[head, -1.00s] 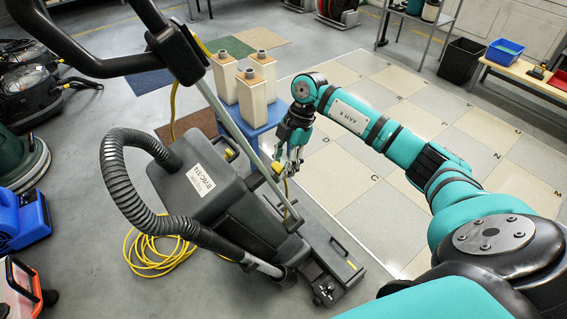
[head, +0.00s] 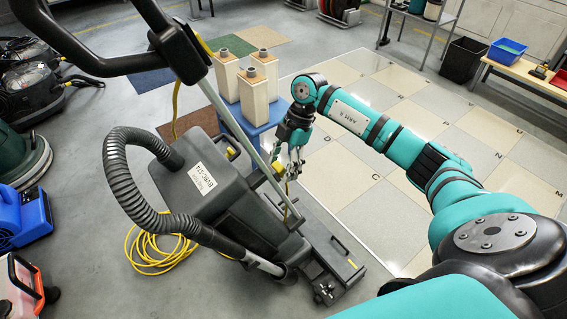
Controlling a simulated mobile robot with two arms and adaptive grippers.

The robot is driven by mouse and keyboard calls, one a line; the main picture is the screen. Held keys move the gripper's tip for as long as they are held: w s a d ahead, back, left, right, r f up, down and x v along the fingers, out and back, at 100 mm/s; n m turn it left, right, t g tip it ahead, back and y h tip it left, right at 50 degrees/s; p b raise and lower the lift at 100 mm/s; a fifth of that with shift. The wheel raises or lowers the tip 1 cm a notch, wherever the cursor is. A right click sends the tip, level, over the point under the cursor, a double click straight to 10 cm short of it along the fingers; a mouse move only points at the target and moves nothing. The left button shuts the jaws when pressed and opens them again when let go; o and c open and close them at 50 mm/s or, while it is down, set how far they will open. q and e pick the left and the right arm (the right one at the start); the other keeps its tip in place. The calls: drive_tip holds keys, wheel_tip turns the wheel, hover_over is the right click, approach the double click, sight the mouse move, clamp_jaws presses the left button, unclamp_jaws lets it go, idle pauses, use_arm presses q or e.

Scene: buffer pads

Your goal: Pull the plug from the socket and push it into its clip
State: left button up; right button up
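The floor machine (head: 235,215), dark grey with a ribbed hose and a tall handle, stands left of centre. A small yellow piece (head: 278,167), seemingly the plug, shows at the machine's right side, by the fingers of my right gripper (head: 292,167). A yellow cord (head: 287,188) hangs just below these fingers. The fingers point down; at this size I cannot tell whether they are closed on the plug. Another yellow piece (head: 231,153) sits on the machine's top; whether it is the socket or clip is unclear. My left gripper is out of view.
A yellow cord coil (head: 150,262) lies on the floor left of the machine. A blue stand (head: 262,133) with three beige containers (head: 258,90) is behind it. The handle pole (head: 232,125) passes close to my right gripper. Tiled floor (head: 360,200) at right is clear.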

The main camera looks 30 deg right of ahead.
drive_tip(key=v, duration=1.2)
drive_tip(key=shift+d+f, duration=0.1)
